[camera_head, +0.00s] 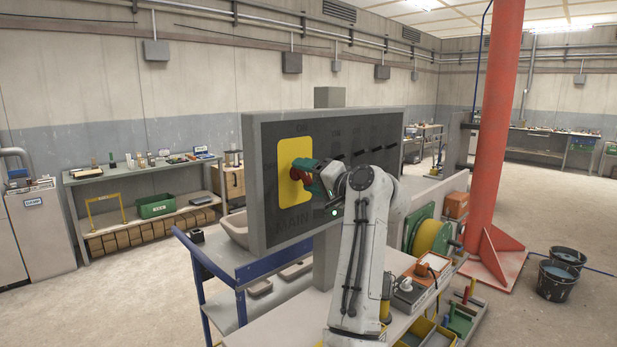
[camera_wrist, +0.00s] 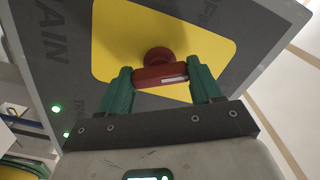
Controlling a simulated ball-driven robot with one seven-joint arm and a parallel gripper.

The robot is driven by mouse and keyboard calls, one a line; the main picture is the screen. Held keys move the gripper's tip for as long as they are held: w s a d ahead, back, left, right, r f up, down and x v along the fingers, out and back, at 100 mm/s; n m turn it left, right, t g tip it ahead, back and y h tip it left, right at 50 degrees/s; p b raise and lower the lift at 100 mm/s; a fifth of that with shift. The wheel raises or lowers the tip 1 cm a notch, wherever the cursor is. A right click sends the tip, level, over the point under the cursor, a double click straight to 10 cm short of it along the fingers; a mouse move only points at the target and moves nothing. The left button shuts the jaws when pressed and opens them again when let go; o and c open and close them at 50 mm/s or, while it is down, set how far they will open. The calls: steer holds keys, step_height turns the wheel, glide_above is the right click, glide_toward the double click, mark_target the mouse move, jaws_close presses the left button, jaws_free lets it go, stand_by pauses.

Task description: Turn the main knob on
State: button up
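The main knob (camera_head: 301,172) is red and sits on a yellow plate (camera_head: 291,155) at the left of a dark grey panel with "MAIN" lettering below it. In the wrist view, the knob (camera_wrist: 160,74) has a round red hub and a red bar with a small pale strip. My gripper (camera_head: 318,178) reaches the knob from the right in the head view. In the wrist view, its green fingers (camera_wrist: 160,88) stand at the two ends of the red bar and appear to touch it. Which mark the knob points to cannot be read.
The panel (camera_head: 257,237) stands on a grey post, with a row of dark levers on its right part. A blue-framed cart (camera_head: 229,270) is at its left. A red column (camera_head: 490,120) and dark buckets (camera_head: 556,282) stand at right. Open floor lies at far left.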

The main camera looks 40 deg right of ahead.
steer(key=o, duration=0.4)
steer(key=shift+o, duration=0.2)
steer(key=s+b, duration=0.3)
steer(key=s, duration=0.7)
steer(key=shift+s+d, duration=0.25)
steer(key=shift+s, duration=0.15)
steer(key=s+a+f+n+g, duration=0.2)
steer(key=s+a+f+g, duration=0.15)
steer(key=f, duration=0.75)
steer(key=s+a+f+n+g, duration=0.15)
steer(key=a+f, duration=0.25)
steer(key=f, duration=0.6)
steer(key=s+a+f+n+g, duration=0.2)
steer(key=s+a+f+g, duration=0.15)
steer(key=f, duration=0.75)
steer(key=s+a+f+n+g, duration=0.2)
steer(key=s+a+f+g, duration=0.2)
steer(key=s+f, duration=0.5)
steer(key=s+a+f+n+g, duration=0.3)
steer(key=s+a+f, duration=0.3)
steer(key=s, duration=1.1)
step_height(320, 180, down, 4)
steer(key=shift+r+n+g+h, duration=0.15)
steer(key=shift+n+g+h, duration=0.25)
steer(key=shift+g, duration=0.35)
